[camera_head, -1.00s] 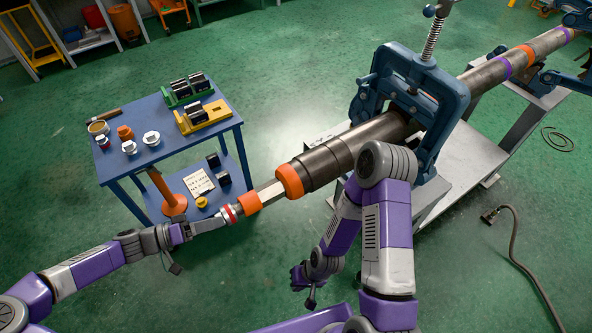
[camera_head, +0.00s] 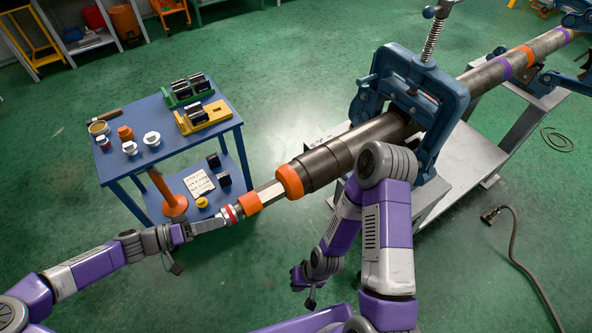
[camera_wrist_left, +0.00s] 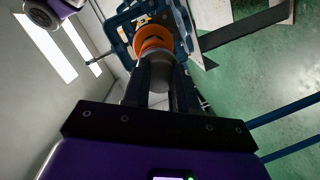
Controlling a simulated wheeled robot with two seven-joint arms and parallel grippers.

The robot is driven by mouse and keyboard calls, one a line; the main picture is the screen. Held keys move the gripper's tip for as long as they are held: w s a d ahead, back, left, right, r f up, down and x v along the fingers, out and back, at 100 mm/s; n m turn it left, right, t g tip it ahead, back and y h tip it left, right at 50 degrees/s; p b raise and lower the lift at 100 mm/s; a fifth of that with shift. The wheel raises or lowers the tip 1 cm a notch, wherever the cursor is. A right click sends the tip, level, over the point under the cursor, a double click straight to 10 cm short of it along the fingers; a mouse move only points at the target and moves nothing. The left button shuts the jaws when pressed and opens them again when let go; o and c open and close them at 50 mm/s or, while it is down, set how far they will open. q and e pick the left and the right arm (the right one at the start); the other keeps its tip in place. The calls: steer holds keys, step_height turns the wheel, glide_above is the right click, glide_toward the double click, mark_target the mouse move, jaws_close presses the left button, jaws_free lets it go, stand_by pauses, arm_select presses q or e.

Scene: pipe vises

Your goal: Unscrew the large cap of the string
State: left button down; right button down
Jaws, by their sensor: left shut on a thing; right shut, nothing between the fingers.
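The string (camera_head: 330,160) is a long dark pipe running from the vise toward the lower left. It narrows to a light bar with orange rings, and a red and white ring (camera_head: 230,213) sits near its end. My left gripper (camera_head: 212,224) is shut on the grey cap at that end. In the left wrist view, the grey cap (camera_wrist_left: 158,78) is between the fingers, in front of the orange rings (camera_wrist_left: 153,40). The fingers hide part of the cap. My right gripper (camera_head: 307,284) is shut and empty, below the string and apart from it.
A blue vise (camera_head: 452,95) clamps the string on a grey stand (camera_head: 450,165). A blue tool cart (camera_head: 160,100) at the left holds several white, red and orange caps and jaw blocks. A hose (camera_head: 514,240) lies on the green floor at the right.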

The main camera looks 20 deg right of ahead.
arm_select(q)
steer(key=shift+n, duration=0.3)
steer(key=c, duration=1.6)
jaws_free()
jaws_close()
steer(key=shift+a+f, duration=0.1)
steer(key=shift+a, duration=0.25)
steer(key=a, duration=0.2)
steer(key=s+a+p, duration=0.1)
steer(key=shift+a, duration=0.4)
steer(key=shift+s+a, duration=0.3)
steer(key=shift+a, duration=0.45)
